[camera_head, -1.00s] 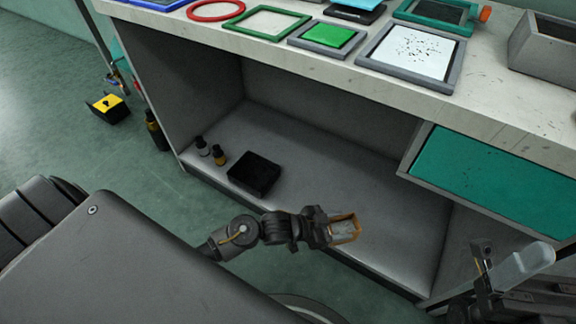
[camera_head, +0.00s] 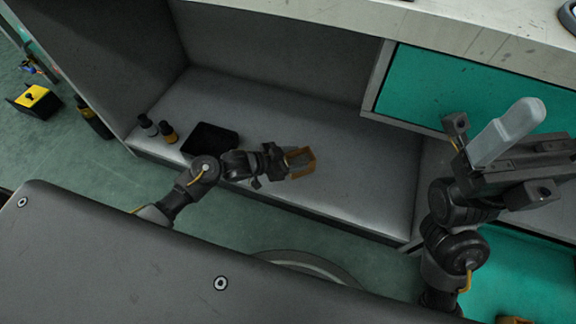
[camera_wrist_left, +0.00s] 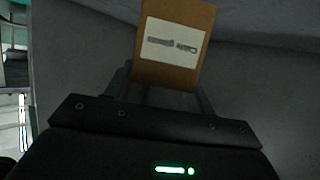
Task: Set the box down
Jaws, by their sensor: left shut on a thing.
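My left gripper (camera_head: 286,163) is shut on a small brown box (camera_head: 303,162). In the head view they are over the lower shelf (camera_head: 350,185) of the bench; whether the box touches the shelf I cannot tell. My right gripper (camera_head: 497,160) is at the right, in front of the teal panel. A pale grey bar lies along it, and its jaw opening is unclear.
A black tray (camera_head: 209,140) and two small bottles (camera_head: 158,130) stand on the shelf left of the left gripper. The shelf right of the box is clear. The worktop edge (camera_head: 320,12) and teal panel (camera_head: 470,90) are above. A yellow-and-black box (camera_head: 37,101) is on the floor.

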